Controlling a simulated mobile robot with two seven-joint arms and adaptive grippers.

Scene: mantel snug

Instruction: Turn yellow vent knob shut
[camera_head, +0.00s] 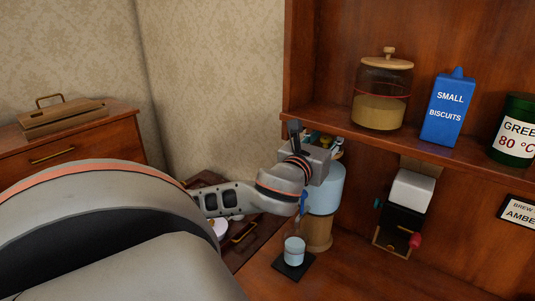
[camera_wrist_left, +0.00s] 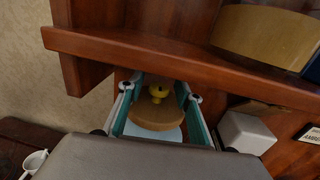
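The yellow vent knob (camera_wrist_left: 159,91) stands on a round wooden lid in the left wrist view. The lid (camera_wrist_left: 155,116) tops a light blue cylindrical vessel (camera_head: 326,190), seen in the head view on a wooden base under the shelf. My left gripper (camera_wrist_left: 158,87) is open over the lid, with one teal-padded finger on each side of the knob and a gap to it on both sides. In the head view the gripper (camera_head: 319,142) is at the vessel's top, and my wrist hides most of the knob. My right gripper is not in view.
The shelf (camera_head: 430,146) edge runs close above the gripper, carrying a glass jar (camera_head: 382,95), a blue biscuit box (camera_head: 449,108) and a green tin (camera_head: 515,130). A black and white dispenser (camera_head: 405,212) stands right. A small light blue cup (camera_head: 294,251) sits in front on a dark mat.

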